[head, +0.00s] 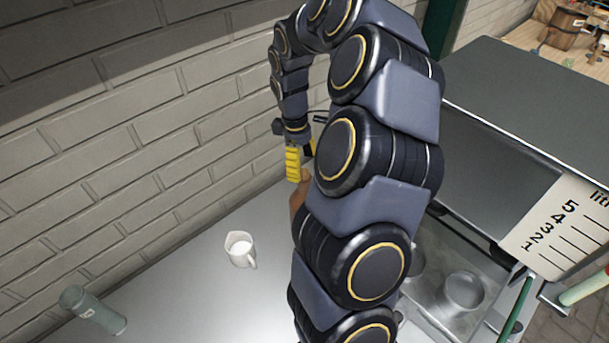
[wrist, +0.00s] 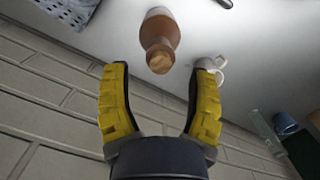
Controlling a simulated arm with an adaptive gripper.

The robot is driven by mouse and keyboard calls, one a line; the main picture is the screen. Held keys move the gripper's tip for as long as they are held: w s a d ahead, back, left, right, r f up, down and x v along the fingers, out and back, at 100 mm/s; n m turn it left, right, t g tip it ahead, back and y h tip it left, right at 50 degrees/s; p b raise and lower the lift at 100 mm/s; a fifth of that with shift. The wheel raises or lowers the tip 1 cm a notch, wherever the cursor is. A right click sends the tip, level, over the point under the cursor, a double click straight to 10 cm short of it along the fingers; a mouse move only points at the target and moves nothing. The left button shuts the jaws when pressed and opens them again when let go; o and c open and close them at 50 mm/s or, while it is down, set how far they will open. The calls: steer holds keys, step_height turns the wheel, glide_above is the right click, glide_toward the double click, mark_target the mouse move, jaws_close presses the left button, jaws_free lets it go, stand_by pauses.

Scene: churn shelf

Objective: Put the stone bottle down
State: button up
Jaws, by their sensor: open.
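My gripper (head: 302,168) has yellow-padded fingers. In the wrist view my gripper (wrist: 161,66) is open, with its fingers wide apart and clear gaps on both sides of the bottle's neck. I see no finger touching it.
A brick wall (head: 120,130) runs behind. Metal vessels (head: 462,291) and a dark grey cabinet (head: 530,110) are at right. The metal top (head: 180,275) between jug and flask is clear.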

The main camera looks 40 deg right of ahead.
step_height(320, 180, up, 7)
steer(key=s+a+r, duration=0.1)
steer(key=a+r, duration=0.2)
steer(key=a, duration=0.6)
steer(key=s+a+m, duration=0.2)
steer(key=s+a, duration=0.5)
steer(key=s, duration=0.3)
steer(key=s+a+m, duration=0.3)
steer(key=s+a, duration=0.3)
steer(key=s, duration=0.4)
steer(key=shift+a+f+g+y, duration=0.25)
steer(key=shift+a+g+y, duration=0.05)
steer(key=shift+a, duration=0.1)
